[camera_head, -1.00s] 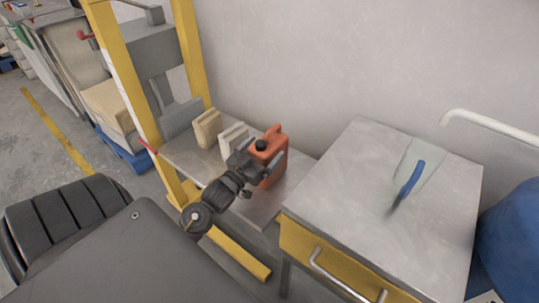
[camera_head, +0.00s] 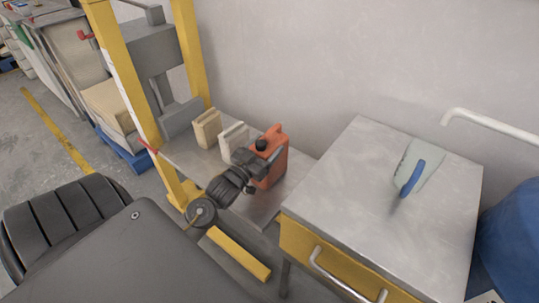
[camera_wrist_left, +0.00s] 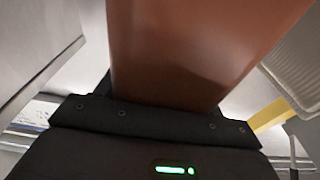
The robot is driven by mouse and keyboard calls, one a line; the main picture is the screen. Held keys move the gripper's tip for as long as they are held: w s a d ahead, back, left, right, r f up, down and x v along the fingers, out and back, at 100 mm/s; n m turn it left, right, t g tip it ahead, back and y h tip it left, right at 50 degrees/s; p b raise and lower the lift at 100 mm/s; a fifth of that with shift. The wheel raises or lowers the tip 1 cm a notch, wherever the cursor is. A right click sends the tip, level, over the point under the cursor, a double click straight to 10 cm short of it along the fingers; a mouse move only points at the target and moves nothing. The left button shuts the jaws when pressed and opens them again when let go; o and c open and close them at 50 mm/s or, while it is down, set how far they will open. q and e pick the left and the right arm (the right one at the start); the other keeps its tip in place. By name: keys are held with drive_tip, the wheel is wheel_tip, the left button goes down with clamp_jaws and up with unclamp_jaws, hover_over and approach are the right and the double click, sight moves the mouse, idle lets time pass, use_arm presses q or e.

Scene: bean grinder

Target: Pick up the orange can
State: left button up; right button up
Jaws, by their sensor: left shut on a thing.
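The orange can (camera_head: 277,158), with a black cap, stands upright on the grey metal platform (camera_head: 262,207) in the head view. My left gripper (camera_head: 262,162) is at the can's near side, with its fingers shut on the can's body. In the left wrist view the can (camera_wrist_left: 200,45) fills the middle, right in front of the dark gripper body (camera_wrist_left: 150,135). The fingertips are mostly hidden. My right gripper is not in view.
Two pale upright boxes, a tan one (camera_head: 207,129) and a white one (camera_head: 233,141), stand left of the can. A yellow lift frame (camera_head: 122,80) rises at left. A metal-topped cabinet (camera_head: 350,190) with a blue-handled item (camera_head: 412,180) stands at right.

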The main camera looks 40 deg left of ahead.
use_arm(q)
drive_tip(key=shift+c, duration=0.8)
drive_tip(key=shift+r, duration=0.15)
